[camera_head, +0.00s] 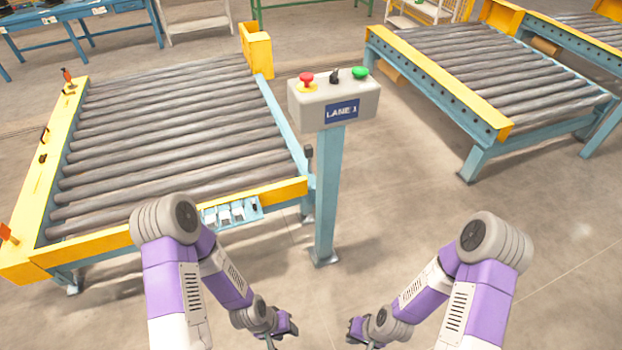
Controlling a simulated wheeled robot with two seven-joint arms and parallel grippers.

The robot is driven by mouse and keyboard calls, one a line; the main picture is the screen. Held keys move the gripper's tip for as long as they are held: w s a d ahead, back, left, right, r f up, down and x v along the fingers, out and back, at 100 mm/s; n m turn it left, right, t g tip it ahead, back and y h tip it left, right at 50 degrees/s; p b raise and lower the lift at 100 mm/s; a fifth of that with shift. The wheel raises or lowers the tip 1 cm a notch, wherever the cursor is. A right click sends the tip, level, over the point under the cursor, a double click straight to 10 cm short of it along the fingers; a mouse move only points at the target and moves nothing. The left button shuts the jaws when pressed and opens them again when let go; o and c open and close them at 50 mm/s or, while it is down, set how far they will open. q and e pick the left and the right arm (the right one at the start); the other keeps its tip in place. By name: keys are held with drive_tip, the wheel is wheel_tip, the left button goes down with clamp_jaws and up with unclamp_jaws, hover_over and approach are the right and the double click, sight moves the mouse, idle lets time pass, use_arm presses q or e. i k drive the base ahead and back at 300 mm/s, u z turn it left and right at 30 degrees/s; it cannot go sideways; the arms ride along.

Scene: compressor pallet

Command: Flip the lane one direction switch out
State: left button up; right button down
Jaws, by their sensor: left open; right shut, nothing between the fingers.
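The lane one control box (333,104) is a grey box on a blue post, with a blue sign reading LANE 1. The small black direction switch (335,77) stands on its top, between a red button (306,79) and a green button (360,73). Its exact setting is too small to tell. My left gripper (274,340) is low at the bottom edge, open, left of the post's foot. My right gripper (352,340) is low at the bottom edge, shut and empty, right of the post's foot. Both are well below the box and apart from it; their fingertips are small and partly cut off.
A roller conveyor (291,192) with yellow rails stands left of the post, close to it. Another roller conveyor (440,83) stands at the upper right. A blue table (84,12) is at the back left. The floor around the post's front and right is clear.

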sight(333, 79)
drive_tip(key=z, duration=1.6)
drive_tip(key=i, duration=0.9)
